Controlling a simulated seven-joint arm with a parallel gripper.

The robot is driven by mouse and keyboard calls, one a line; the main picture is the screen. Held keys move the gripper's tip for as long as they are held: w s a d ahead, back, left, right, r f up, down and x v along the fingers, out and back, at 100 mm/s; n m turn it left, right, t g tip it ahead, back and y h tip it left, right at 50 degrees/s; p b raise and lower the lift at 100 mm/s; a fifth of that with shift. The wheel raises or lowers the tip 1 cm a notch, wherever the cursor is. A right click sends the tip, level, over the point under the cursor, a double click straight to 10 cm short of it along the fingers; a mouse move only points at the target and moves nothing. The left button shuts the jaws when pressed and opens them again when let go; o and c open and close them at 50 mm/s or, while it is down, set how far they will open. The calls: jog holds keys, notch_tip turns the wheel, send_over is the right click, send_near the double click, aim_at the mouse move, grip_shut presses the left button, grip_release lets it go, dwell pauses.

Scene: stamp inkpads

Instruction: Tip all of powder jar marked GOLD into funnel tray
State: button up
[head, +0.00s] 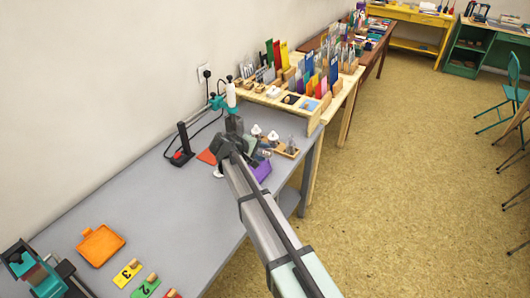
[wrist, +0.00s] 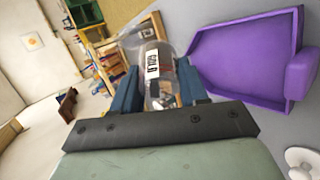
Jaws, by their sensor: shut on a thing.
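My gripper (wrist: 158,85) is shut on a clear jar (wrist: 163,97) with a white label that seems to read GOLD. The jar sits between the two blue fingers in the wrist view. I cannot tell its tilt or how much powder is in it. A purple tray (wrist: 245,52) with raised walls and a narrowing end, apparently the funnel tray, lies to the right of the jar in that view. In the head view, my gripper (head: 228,142) is over the far part of the grey table, and the purple tray (head: 262,172) shows partly behind my arm. The jar is hidden there.
White-topped jars (head: 272,137) and a wooden holder (head: 287,150) stand close beside my gripper. A black stand (head: 183,147) is to its left. An orange tray (head: 101,245) and numbered cards (head: 127,273) lie nearer. The grey table (head: 140,200) between is clear.

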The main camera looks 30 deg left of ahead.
jog(key=shift+t, duration=0.4)
jog(key=shift+a+f, duration=0.1)
jog(key=shift+s+t+h, duration=0.1)
jog(key=shift+t+h, duration=0.2)
jog(key=shift+h, duration=0.1)
jog(key=shift+f, duration=0.1)
jog(key=shift+n, duration=0.3)
jog(key=shift+f+t+h, duration=0.1)
jog(key=shift+t+h, duration=0.2)
jog(key=shift+t, duration=0.1)
jog(key=shift+a, duration=0.1)
